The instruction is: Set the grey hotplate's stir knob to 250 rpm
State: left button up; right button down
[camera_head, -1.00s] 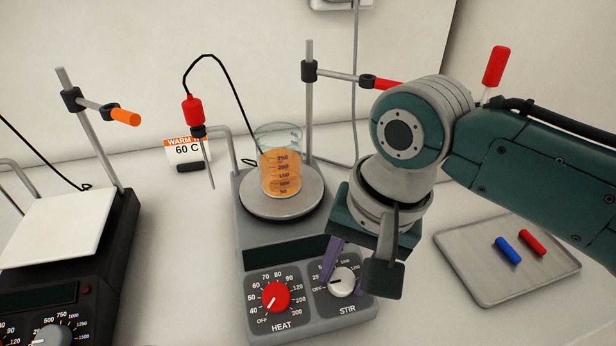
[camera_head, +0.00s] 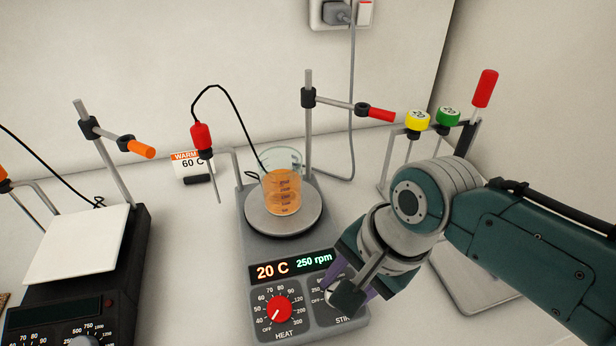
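The grey hotplate (camera_head: 247,240) stands in the middle, and its lit display (camera_head: 296,264) reads 20 C and 250 rpm. The stir knob (camera_head: 335,292) is at the right of its front panel, mostly covered by my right gripper (camera_head: 350,287). The gripper's purple fingers are around the knob, and it appears shut on it. The knob's pointer is hidden. The red heat knob (camera_head: 279,309) is to the left, pointing near OFF. A glass beaker (camera_head: 282,185) of orange liquid stands on the round plate. My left gripper is out of view.
A black hotplate (camera_head: 130,262) with a white top is at the left. A red-handled probe (camera_head: 202,137) hangs behind the grey hotplate beside a 60 C card (camera_head: 188,168). A rack with yellow (camera_head: 417,121) and green (camera_head: 447,116) tops stands behind my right arm.

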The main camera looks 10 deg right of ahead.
dwell(0.3)
jog(key=shift+c, duration=2.2)
grip_release()
jog(key=p+v, duration=0.3)
jog(key=v, duration=0.7)
jog(key=shift+s, duration=0.15)
